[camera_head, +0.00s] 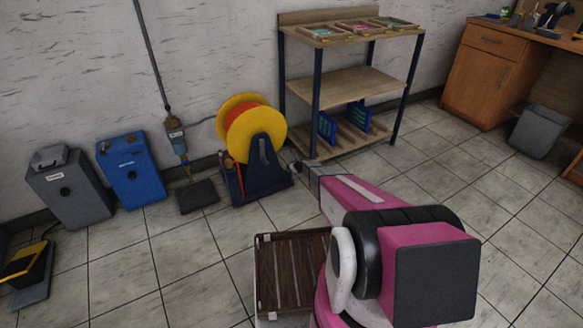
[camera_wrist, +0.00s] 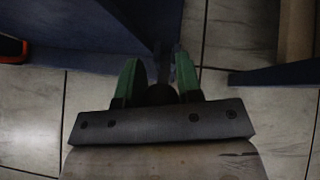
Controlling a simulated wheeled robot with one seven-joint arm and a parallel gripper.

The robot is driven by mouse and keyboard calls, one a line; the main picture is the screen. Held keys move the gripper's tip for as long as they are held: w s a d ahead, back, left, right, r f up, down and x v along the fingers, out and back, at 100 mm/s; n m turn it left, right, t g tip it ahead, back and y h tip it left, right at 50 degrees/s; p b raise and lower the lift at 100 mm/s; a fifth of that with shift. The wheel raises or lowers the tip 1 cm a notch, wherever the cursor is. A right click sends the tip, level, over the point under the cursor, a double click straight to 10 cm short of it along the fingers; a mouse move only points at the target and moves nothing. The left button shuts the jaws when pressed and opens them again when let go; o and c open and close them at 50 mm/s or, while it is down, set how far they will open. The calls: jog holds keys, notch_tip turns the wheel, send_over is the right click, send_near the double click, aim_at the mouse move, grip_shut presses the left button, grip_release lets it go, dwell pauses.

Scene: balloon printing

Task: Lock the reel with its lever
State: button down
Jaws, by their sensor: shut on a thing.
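The reel (camera_head: 250,120), with yellow flanges and an orange-red core, sits upright in a dark blue stand (camera_head: 236,184) on the floor near the wall. My gripper (camera_head: 296,167) is low at the right side of the stand. In the wrist view, the green fingers of my gripper (camera_wrist: 157,82) are shut on a dark rounded end of the lever (camera_wrist: 159,94). A narrow dark bar runs from there toward the blue stand (camera_wrist: 110,35). The lever is too small and dark in the head view to tell its angle.
A wooden shelf rack (camera_head: 345,85) stands close at the right of the reel. A blue box (camera_head: 130,170), a grey box (camera_head: 70,190) and a dark floor plate (camera_head: 197,196) are at the left. A brown slatted surface (camera_head: 290,270) is in front. Tiled floor on the right is clear.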

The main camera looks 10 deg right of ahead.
jog(key=shift+w+d+f, duration=0.15)
jog(key=shift+w+d, duration=0.05)
jog(key=c, duration=0.8)
grip_release()
jog(key=shift+s, duration=0.2)
jog(key=shift+s+d+r, duration=0.15)
jog(key=shift+s+r, duration=0.3)
jog(key=shift+r, duration=0.1)
jog(key=v, duration=0.9)
jog(key=shift+d, duration=0.2)
jog(key=shift+s+r, duration=0.1)
